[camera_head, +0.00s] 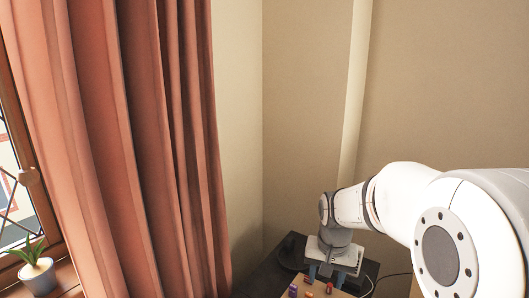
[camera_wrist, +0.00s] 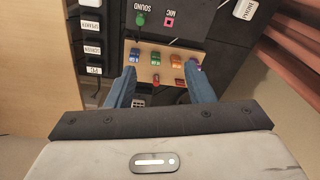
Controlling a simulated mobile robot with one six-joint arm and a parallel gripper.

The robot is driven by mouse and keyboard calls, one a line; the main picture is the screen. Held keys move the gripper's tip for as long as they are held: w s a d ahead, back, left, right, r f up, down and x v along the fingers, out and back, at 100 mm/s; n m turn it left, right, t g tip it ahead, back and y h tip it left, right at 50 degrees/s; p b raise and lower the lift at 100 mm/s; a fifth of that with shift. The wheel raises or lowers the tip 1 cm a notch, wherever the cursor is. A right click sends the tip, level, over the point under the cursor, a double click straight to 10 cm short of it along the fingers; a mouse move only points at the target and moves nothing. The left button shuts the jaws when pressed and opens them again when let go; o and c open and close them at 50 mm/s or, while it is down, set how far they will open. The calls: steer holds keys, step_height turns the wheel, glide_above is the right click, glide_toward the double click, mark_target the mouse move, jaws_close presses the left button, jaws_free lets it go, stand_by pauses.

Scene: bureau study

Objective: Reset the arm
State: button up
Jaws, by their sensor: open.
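My arm reaches from the right of the head view toward the room's corner, bent down at the wrist. My gripper (camera_head: 325,274) hangs low over a wooden board (camera_head: 319,292). In the wrist view, the two blue fingers of my gripper (camera_wrist: 160,72) are wide apart with nothing held between them. The board lies beyond and below the fingertips. It bears small coloured pieces: blue (camera_wrist: 134,55), green (camera_wrist: 155,57), orange (camera_wrist: 176,61), purple (camera_wrist: 194,64) and red (camera_wrist: 156,79). Whether the fingers touch the board I cannot tell.
A dark surface carries a green socket (camera_wrist: 140,19) marked SOUND and a pink socket (camera_wrist: 169,21) marked MIC. White label blocks (camera_wrist: 92,50) line its left side. Curtains (camera_head: 150,140) and a potted plant (camera_head: 37,274) are left. Walls close the corner; a cable (camera_head: 392,275) lies right.

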steer(key=s+r+n+t+p, duration=0.1)
steer(key=s+r, duration=0.5)
steer(key=s, duration=1.1)
steer(key=shift+d+n+p, duration=0.15)
steer(key=shift+n+p, duration=0.55)
steer(key=shift+n, duration=0.5)
steer(key=shift+r, duration=0.1)
steer(key=shift+c, duration=0.2)
